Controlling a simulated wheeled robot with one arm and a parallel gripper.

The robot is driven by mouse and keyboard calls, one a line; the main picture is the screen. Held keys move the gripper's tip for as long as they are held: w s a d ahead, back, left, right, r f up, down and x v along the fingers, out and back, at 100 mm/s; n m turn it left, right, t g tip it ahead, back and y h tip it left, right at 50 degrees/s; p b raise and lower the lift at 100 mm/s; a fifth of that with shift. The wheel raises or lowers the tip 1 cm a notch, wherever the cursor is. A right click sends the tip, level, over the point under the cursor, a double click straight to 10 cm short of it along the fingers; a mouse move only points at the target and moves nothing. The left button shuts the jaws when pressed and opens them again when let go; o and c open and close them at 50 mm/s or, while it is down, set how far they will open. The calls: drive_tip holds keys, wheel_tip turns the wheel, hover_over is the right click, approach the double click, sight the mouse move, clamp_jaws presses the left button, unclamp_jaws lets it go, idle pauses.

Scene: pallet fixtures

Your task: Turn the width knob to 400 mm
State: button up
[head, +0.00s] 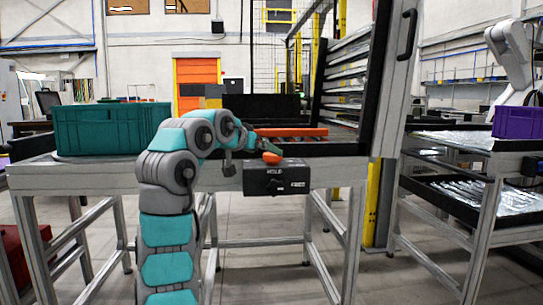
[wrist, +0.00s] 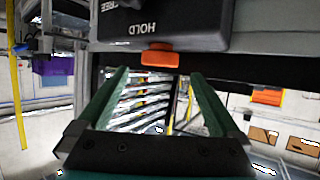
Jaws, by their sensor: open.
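A dark control box (head: 277,178) is fixed to the front edge of the grey table, with small white lettering and a dark round part on its face. An orange knob-like piece (head: 272,158) sits at its top. In the wrist view the box (wrist: 160,22) appears upside down with the word HOLD, and the orange piece (wrist: 160,57) lies just beyond the fingertips. My gripper (head: 269,142) is above and behind the box. In the wrist view its green fingers (wrist: 160,76) are apart with nothing between them. I cannot make out a millimetre scale or the knob's setting.
A teal crate (head: 110,128) stands on the table's left. A tall dark-framed rack with pale slats (head: 345,85) rises at the right, and an orange bar (head: 292,132) lies behind the box. A purple crate (head: 518,122) is on another table at far right. Floor is open between tables.

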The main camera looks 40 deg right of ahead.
sight(271, 154)
drive_tip(key=x, duration=0.6)
drive_tip(key=shift+w+d+f, duration=0.1)
drive_tip(key=shift+d+f, duration=0.1)
drive_tip(key=shift+d, duration=0.1)
drive_tip(key=shift+c, duration=0.2)
drive_tip(key=c, duration=1.3)
drive_tip(key=shift+b, duration=0.3)
